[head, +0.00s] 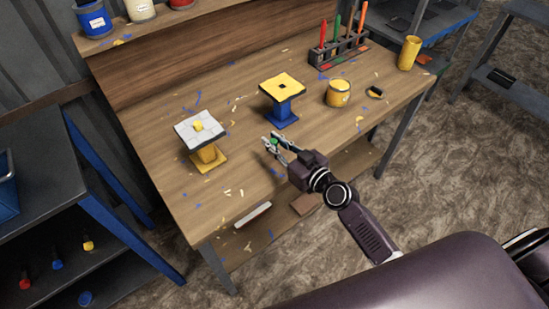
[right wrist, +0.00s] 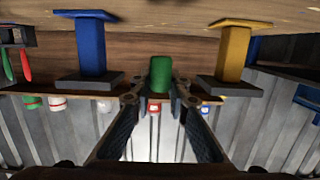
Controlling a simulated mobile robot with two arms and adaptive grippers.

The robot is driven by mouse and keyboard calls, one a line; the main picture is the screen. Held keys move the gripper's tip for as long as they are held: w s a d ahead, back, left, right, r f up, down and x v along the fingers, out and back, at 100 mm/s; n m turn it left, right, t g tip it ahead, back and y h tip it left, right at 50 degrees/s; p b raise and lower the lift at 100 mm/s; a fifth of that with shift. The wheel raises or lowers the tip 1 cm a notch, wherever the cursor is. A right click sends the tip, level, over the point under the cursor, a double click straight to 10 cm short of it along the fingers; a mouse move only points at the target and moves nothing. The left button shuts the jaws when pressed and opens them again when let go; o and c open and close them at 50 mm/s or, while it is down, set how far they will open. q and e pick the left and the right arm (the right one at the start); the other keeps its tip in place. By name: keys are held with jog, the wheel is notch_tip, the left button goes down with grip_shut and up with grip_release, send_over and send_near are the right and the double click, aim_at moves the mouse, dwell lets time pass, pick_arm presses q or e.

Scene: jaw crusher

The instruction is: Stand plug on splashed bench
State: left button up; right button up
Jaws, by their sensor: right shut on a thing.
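A green plug (right wrist: 161,75) is held between the fingertips of my right gripper (head: 272,146); only a bit of its green shows in the head view. The gripper is at the front part of the splashed wooden bench (head: 230,155), to the right of the yellow-legged stand. I cannot tell whether the plug touches the bench top. A blue stand (head: 283,110) with a yellow top and a dark square hole is just behind the gripper. A yellow stand (head: 207,153) with a pale tiled top carries a small yellow piece (head: 197,126). My left gripper is out of view.
A yellow can (head: 338,94), a dark ring-like piece (head: 374,93), a rack (head: 340,52) of coloured tools and a yellow cup (head: 409,53) stand toward the right and back. Paint pots line the rear shelf. The bench's left front is clear apart from splashes.

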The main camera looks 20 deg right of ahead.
aim_at(274, 163)
notch_tip(274, 163, down, 6)
jog(key=b, duration=0.3)
jog(key=shift+f+b, duration=0.25)
jog(key=shift+b, duration=0.1)
jog(key=shift+r, duration=0.1)
jog(key=o, duration=0.3)
jog(key=shift+f, duration=0.2)
jog(key=o, duration=0.5)
